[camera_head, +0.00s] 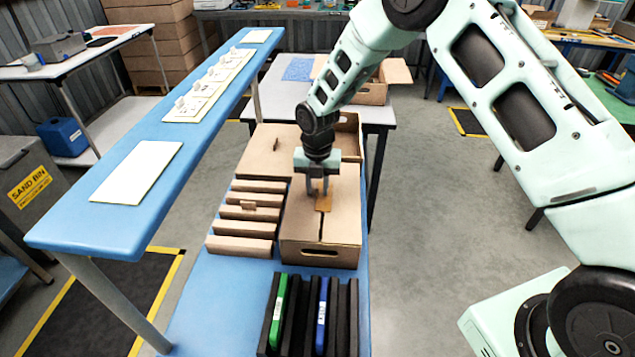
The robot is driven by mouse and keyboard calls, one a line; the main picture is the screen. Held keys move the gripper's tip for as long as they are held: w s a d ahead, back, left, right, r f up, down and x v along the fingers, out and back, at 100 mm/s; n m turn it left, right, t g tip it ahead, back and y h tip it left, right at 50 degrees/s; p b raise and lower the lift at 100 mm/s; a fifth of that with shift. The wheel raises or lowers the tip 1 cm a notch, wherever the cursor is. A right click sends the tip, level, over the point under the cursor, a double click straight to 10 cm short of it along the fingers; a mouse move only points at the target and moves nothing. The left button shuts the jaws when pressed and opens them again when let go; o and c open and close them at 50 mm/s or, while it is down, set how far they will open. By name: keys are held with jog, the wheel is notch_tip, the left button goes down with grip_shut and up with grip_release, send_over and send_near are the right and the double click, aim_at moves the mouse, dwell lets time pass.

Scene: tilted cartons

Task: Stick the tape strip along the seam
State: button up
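A brown carton (297,228) stands on the blue bench, with a dark seam (321,229) running along its top toward the near edge. A short orange-tan tape strip (324,203) shows over the seam line, near the middle of the top. My gripper (318,192) points down right above the strip, with its two fingers at the strip's far end. A gap seems to show between the fingers, but I cannot tell whether they hold the strip or whether the strip touches the carton. The gripper hides part of the carton top behind it.
A slotted brown rack (240,228) stands left of the carton, with a small tab piece (248,205) in it. A black rack (340,315) with a green item (278,312) and a blue item (322,316) is nearer. A raised blue shelf (75,222) runs along the left.

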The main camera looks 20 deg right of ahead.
notch_tip(320, 180, up, 17)
jog(key=b, duration=0.4)
notch_tip(320, 180, up, 6)
jog(key=r+p, duration=0.1)
jog(key=p, duration=0.6)
send_over(317, 189)
jog(key=shift+s+f, duration=0.1)
jog(key=shift+f, duration=0.2)
jog(key=s+a+m+b, duration=0.2)
jog(key=s+a+m, duration=0.3)
jog(key=s, duration=0.4)
jog(key=s+f+m+b, duration=0.2)
jog(key=s+m, duration=1.6)
jog(key=s, duration=0.9)
jog(key=shift+d+f+m+y+b, duration=0.15)
jog(key=shift+f+m+y+b, duration=0.2)
jog(key=shift+f, duration=0.25)
